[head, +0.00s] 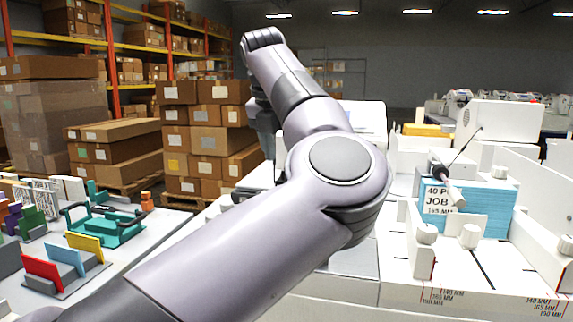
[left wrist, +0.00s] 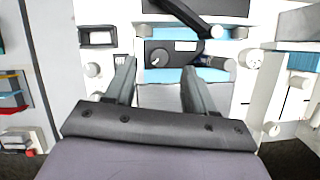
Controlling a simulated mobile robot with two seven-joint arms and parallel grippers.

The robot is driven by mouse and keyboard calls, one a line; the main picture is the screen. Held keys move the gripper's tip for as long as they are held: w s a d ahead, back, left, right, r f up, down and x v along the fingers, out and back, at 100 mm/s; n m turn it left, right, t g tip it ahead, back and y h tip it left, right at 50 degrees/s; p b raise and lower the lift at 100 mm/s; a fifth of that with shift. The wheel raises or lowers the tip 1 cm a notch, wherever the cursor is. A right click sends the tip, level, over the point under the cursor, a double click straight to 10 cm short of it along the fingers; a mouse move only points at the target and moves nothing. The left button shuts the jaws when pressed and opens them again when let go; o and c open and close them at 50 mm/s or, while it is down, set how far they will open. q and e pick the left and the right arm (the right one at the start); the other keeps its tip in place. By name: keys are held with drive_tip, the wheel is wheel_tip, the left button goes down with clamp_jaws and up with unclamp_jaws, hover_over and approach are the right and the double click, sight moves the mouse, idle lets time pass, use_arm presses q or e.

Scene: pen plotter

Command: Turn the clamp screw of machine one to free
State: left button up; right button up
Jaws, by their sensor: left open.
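My left arm crosses the middle of the head view and hides much of the machine behind it; its gripper cannot be made out there. In the left wrist view my left gripper (left wrist: 158,78) is open, with nothing between its two fingers. Its fingers point toward a white machine with a dark panel (left wrist: 172,52) and a light blue surface. White round knobs show at its left (left wrist: 93,70) and right (left wrist: 252,58). In the head view, white knobs (head: 427,234) (head: 470,236) stand on the right-hand machine. I cannot tell which knob is the clamp screw of machine one. My right gripper is not in view.
A blue paper stack (head: 490,208) with a job label sits in the right-hand machine, between white walls. Millimetre marks (head: 440,296) run along its front. A table at left holds a teal fixture (head: 105,228) and coloured plates (head: 85,246). Boxes (head: 207,128) stand behind.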

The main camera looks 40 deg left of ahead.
use_arm(q)
drive_tip(key=x, duration=0.2)
drive_tip(key=shift+w+a+f, duration=0.1)
drive_tip(key=shift+f, duration=0.2)
drive_tip(key=shift+w+f, duration=0.25)
drive_tip(key=shift+f, duration=0.3)
drive_tip(key=shift+a, duration=0.1)
clamp_jaws()
